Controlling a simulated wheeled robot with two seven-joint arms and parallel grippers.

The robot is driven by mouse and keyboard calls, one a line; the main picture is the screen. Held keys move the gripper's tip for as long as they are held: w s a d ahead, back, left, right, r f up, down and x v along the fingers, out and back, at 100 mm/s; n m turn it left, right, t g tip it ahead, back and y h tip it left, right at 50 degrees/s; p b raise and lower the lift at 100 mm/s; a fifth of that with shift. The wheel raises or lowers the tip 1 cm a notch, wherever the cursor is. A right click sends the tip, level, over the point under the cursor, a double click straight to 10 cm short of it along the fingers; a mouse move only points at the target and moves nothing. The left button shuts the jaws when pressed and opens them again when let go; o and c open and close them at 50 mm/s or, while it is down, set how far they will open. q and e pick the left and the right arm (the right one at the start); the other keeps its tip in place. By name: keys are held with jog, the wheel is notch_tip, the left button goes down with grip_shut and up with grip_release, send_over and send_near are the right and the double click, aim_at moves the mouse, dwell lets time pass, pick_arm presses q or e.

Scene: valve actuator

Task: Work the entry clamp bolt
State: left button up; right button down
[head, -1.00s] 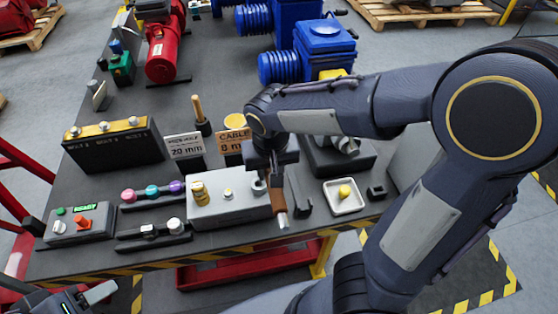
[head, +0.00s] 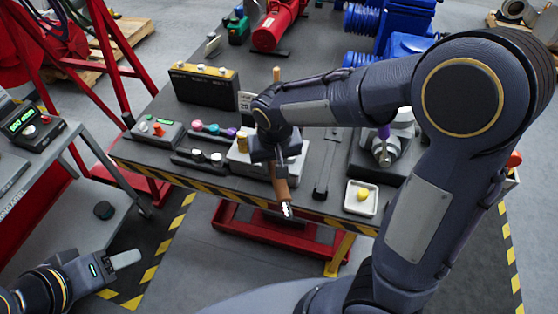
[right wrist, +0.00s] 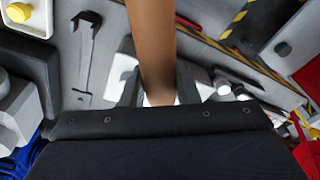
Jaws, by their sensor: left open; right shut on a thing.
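My right gripper (head: 275,166) points down over the right part of the light grey box (head: 241,163) at the table's front edge. It is shut on a brown-handled tool (head: 282,192) with a silver end, which sticks out over the front edge. In the right wrist view the brown handle (right wrist: 152,40) stands between the fingers. A brass fitting (head: 242,141) sits at the box's left end. I cannot make out the entry clamp bolt; my gripper and arm cover part of the box. My left gripper (head: 117,264) is open and empty, low at the left, off the table.
A white tray with a yellow knob (head: 363,195) and a flat dark tool (head: 325,165) lie right of the box. Switch strips, a small control box (head: 158,130) and a black panel (head: 204,87) stand left and behind. A bench with a green-display meter (head: 30,124) is far left.

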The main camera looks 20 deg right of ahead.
jog(key=shift+w, duration=0.2)
jog(key=shift+s+f, duration=0.1)
jog(key=shift+f, duration=0.05)
jog(key=shift+f+b, duration=2.15)
jog(key=shift+f, duration=0.2)
jog(key=shift+f+b, duration=1)
jog(key=shift+f, duration=0.1)
jog(key=shift+a, duration=0.1)
jog(key=shift+w+a+m, duration=0.2)
jog(key=shift+a+m, duration=0.9)
jog(key=shift+a+r, duration=0.1)
